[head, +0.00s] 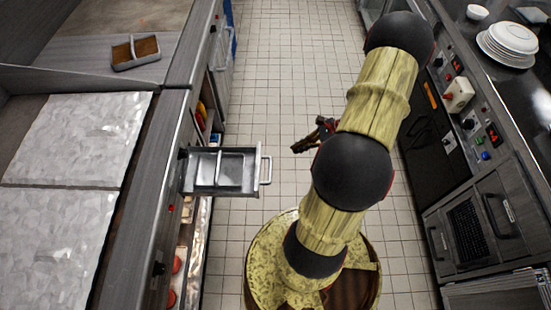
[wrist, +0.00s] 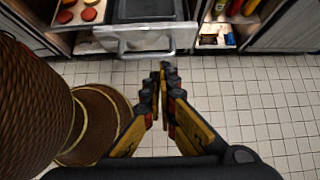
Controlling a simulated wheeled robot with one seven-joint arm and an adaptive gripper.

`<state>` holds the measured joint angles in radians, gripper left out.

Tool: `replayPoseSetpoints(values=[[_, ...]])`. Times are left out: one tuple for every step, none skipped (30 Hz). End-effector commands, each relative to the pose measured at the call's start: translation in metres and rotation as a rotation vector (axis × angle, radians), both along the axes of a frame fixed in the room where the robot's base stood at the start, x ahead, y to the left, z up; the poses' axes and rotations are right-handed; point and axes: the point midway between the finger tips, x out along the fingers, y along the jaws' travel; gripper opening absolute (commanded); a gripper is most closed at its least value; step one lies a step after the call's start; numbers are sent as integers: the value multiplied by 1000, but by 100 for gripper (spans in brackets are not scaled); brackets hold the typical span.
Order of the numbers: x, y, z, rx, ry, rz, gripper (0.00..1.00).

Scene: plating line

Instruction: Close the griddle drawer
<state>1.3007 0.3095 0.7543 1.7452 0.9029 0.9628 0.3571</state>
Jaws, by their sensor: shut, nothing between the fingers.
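The griddle drawer (head: 218,171) is pulled out from the left counter in the head view. It is a metal drawer with a divider, and its bar handle (head: 266,170) faces the aisle. In the wrist view the drawer (wrist: 148,10) is at the top, with its handle (wrist: 146,40) toward me. My gripper (head: 298,147) is over the aisle, to the right of the handle and apart from it. In the wrist view my gripper (wrist: 164,70) points at the handle with its fingers together and nothing between them.
The griddle plates (head: 80,130) lie on the left counter, with a small divided container (head: 136,52) behind them. Open shelves with items (wrist: 215,30) flank the drawer. The right counter holds plates (head: 510,40) and control panels. The tiled aisle floor (head: 275,60) is clear.

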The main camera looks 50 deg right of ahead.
Motion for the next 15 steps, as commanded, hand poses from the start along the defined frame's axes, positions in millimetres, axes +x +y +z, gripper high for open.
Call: replayPoseSetpoints(values=[[0,2,-2,7,5,-3,0],[1,3,-4,9,7,-4,0],[3,5,-6,9,8,-4,0],[5,6,-9,9,8,-4,0],[7,8,-12,10,7,-2,0],[10,11,-16,9,8,-2,0],[12,14,-20,10,8,-1,0],[15,16,-24,10,9,-1,0],[20,20,-30,10,9,-1,0],[23,23,-34,10,9,1,0],[26,26,-39,10,8,1,0],[30,29,-44,8,9,1,0],[34,32,-49,8,8,1,0],[37,35,-53,8,9,1,0],[41,39,-59,8,9,1,0]])
